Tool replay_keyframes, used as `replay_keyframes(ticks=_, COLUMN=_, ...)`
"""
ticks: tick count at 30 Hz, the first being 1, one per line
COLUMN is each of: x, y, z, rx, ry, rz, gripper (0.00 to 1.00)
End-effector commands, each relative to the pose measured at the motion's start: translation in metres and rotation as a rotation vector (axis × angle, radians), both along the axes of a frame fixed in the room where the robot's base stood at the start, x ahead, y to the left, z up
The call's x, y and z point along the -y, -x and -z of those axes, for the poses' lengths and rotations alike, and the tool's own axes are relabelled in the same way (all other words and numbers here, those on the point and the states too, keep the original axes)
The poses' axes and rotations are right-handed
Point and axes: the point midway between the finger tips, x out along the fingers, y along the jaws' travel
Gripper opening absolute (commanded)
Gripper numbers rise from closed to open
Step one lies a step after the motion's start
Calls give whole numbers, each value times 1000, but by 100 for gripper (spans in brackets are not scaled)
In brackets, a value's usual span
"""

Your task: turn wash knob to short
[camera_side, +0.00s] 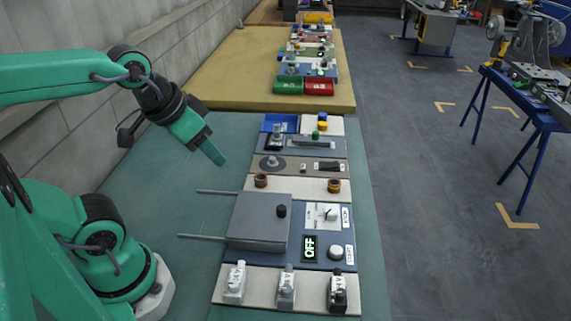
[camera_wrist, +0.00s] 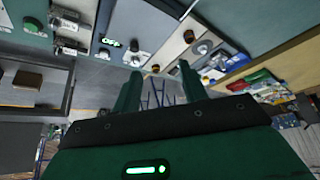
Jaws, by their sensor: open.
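A blue-grey panel (camera_side: 304,237) in the side view carries a white pointer knob (camera_side: 329,214) on a white marked plate. A round white knob (camera_side: 336,252) sits below it, beside a small display (camera_side: 310,248) reading OFF. The labels next to both knobs are too small to read surely, so I cannot tell which is the wash knob. The display also shows in the wrist view (camera_wrist: 113,43), with a pale knob (camera_wrist: 135,58) near it. My gripper (camera_side: 214,154) hangs open and empty, up and left of the panel; its two fingers show apart in the wrist view (camera_wrist: 160,88).
A grey box (camera_side: 259,220) with a black knob and two rods stands left on the panel. The green mat at left is clear.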

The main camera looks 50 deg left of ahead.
Motion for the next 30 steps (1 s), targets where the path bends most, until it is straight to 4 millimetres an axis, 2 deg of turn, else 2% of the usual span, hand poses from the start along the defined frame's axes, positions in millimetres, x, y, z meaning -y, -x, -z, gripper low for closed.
replay_keyframes(ticks=1, x=0, y=0, z=0, rx=0, ry=0, rz=0, gripper=49)
replay_keyframes(ticks=2, x=0, y=0, z=0, rx=0, ry=0, rz=0, gripper=54)
replay_keyframes(ticks=8, x=1, y=-5, z=-1, rx=-12, ry=11, rz=-14, gripper=54)
replay_keyframes(ticks=14, x=6, y=-23, z=-5, rx=-52, ry=44, rz=-64, gripper=54)
replay_keyframes(ticks=22, x=20, y=-65, z=-4, rx=-138, ry=108, rz=-180, gripper=54)
replay_keyframes(ticks=30, x=38, y=-109, z=8, rx=-225, ry=157, rz=-310, gripper=54)
